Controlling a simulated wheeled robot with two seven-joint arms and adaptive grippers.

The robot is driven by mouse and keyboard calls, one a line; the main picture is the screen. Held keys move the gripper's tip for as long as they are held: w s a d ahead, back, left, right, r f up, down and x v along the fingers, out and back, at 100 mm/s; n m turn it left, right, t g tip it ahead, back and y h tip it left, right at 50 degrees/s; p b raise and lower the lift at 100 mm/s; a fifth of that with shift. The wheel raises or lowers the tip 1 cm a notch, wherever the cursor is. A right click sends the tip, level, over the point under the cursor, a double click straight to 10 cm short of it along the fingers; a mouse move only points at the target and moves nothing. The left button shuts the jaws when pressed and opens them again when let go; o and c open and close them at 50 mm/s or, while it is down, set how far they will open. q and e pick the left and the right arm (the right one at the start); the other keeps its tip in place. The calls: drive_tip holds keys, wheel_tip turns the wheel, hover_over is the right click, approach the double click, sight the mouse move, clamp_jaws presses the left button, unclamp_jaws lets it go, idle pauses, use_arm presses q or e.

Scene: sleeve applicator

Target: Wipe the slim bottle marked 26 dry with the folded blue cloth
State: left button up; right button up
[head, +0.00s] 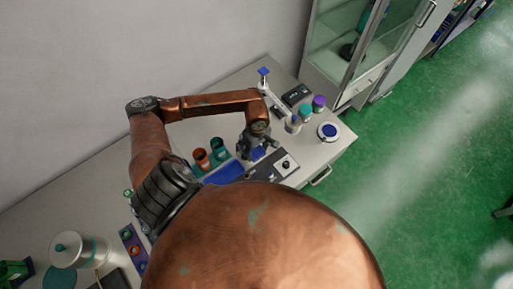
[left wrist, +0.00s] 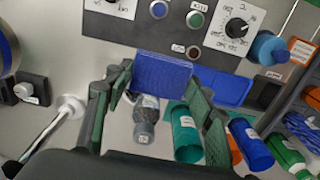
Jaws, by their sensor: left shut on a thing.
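My left gripper (head: 257,148) is shut on the folded blue cloth (head: 258,154) above the back table. In the left wrist view, the fingers of my left gripper (left wrist: 152,92) flank the cloth (left wrist: 163,73), which is a flat blue block between the tips. A slim grey bottle (left wrist: 145,118) with a small white label shows just below the cloth; its number is too small to read, so I cannot tell if it is the one marked 26. I cannot tell whether the cloth touches it. My right gripper is not in view.
A control panel (left wrist: 193,22) with knobs and buttons lies beyond the cloth. A teal cup (left wrist: 186,135) and a blue cylinder (left wrist: 252,143) stand to the right. In the head view a blue tray (head: 223,173) and an orange-brown cup (head: 201,158) are left of the gripper.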

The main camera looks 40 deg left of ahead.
use_arm(q)
drive_tip(key=shift+a+f, duration=0.3)
drive_tip(key=shift+f, duration=0.2)
drive_tip(key=a+f+b, duration=0.1)
drive_tip(key=w+a+f+b, duration=0.1)
drive_tip(key=a+f, duration=0.1)
drive_tip(key=shift+f, duration=0.3)
drive_tip(key=shift+w+a+b, duration=0.2)
drive_tip(key=shift+a+b, duration=0.4)
drive_tip(key=shift+a, duration=0.2)
idle(0.4)
drive_tip(key=shift+f, duration=0.1)
drive_tip(key=shift+f+b, duration=2.35)
